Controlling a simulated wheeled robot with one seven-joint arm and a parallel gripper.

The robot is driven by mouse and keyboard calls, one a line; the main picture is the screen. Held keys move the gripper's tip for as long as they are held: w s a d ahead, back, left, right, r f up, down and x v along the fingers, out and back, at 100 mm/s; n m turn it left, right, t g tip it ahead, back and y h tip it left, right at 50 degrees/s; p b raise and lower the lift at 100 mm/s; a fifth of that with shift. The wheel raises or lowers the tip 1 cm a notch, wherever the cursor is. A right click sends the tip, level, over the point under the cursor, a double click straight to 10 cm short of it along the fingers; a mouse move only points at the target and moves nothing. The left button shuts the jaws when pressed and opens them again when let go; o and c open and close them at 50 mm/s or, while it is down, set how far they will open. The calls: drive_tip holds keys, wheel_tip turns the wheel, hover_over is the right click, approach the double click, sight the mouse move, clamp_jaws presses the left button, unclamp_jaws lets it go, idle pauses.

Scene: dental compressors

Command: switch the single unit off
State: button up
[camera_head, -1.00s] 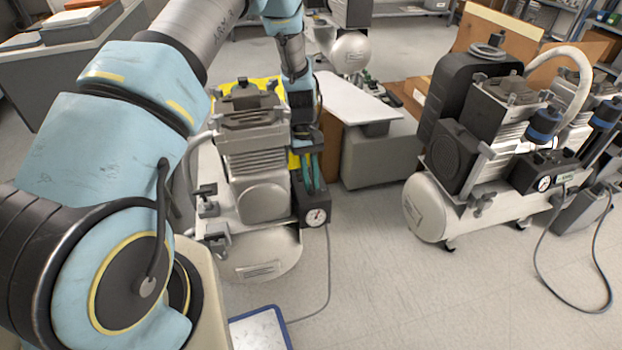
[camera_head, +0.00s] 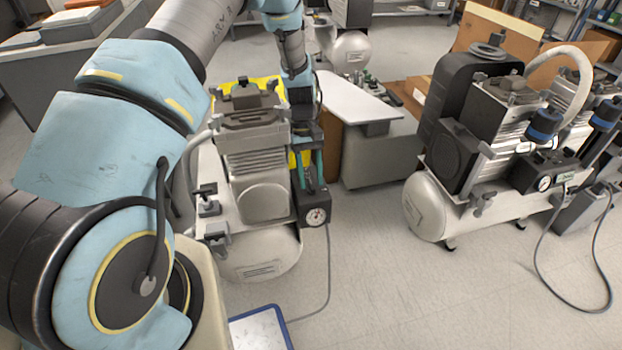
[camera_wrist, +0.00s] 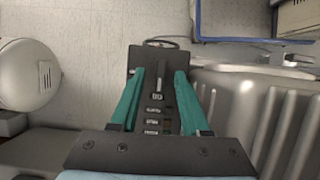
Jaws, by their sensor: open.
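The single unit (camera_head: 262,200) is a compressor with one ribbed grey motor head on a pale tank, left of centre in the head view. Its black switch box (camera_head: 311,208) sits on its right side with a round gauge on the front. My gripper (camera_head: 310,186) points down at this box with its teal fingers open. In the wrist view, the fingers (camera_wrist: 160,76) stand on either side of the box top (camera_wrist: 158,122), which bears a small light-grey lever (camera_wrist: 157,94) and pale lettering. Whether the fingers touch the box or lever I cannot tell.
A larger compressor (camera_head: 490,150) with a black housing and white hose stands to the right, with a cable looping on the floor. A blue-rimmed tray (camera_head: 260,330) lies in front of the single unit. Floor between the compressors is clear.

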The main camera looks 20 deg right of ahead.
drive_tip(key=v, duration=1)
drive_tip(key=shift+r, duration=0.15)
